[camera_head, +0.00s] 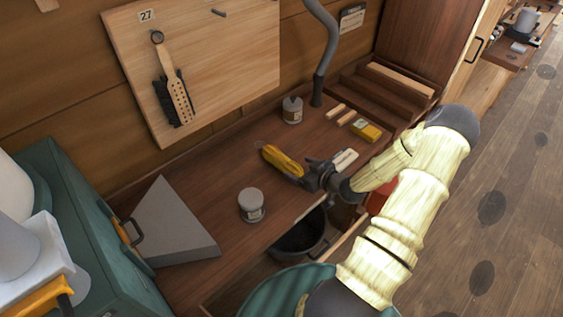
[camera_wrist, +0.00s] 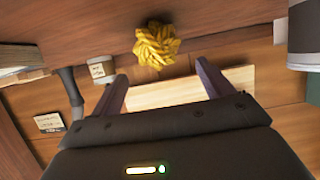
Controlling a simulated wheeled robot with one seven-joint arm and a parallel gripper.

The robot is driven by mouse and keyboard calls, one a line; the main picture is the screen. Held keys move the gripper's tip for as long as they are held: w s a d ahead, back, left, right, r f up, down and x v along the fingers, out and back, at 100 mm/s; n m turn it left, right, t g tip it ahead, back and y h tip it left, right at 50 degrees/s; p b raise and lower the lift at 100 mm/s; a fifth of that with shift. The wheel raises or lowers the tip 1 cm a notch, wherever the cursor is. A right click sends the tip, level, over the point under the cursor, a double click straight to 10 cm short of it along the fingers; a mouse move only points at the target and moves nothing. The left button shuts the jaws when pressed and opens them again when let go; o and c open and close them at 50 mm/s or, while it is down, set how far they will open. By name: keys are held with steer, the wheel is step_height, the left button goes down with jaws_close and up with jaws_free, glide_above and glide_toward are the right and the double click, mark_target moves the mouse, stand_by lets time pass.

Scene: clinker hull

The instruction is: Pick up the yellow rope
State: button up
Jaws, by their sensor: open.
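A bundle of yellow rope (camera_wrist: 157,45) lies on the brown bench top, just beyond and roughly between my fingertips in the wrist view. In the head view the yellow piece (camera_head: 283,161) just left of my gripper (camera_head: 308,172) appears to be this rope, seen as a long shape. In the wrist view my gripper (camera_wrist: 160,72) has its two fingers spread wide with nothing between them. The rope looks apart from the fingers, though the exact gap is hard to judge.
A grey-lidded can (camera_head: 252,205) and a smaller can (camera_head: 292,110) stand either side of the rope. A yellow box (camera_head: 366,131) and wood pieces lie to the right. A grey wedge-shaped block (camera_head: 168,225) is at left. A dark bucket (camera_head: 300,238) sits below the bench edge.

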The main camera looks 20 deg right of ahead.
mark_target(296, 167)
steer(key=shift+w+a+f+p, duration=0.1)
steer(key=shift+w+a+p, duration=0.1)
steer(key=shift+w+p, duration=0.15)
steer(key=p+x, duration=0.1)
steer(key=x, duration=0.3)
steer(key=shift+w+f+p, duration=0.1)
steer(key=shift+f+p, duration=0.15)
steer(key=shift+p, duration=0.05)
steer(key=shift+c, duration=0.4)
steer(key=c, duration=1.1)
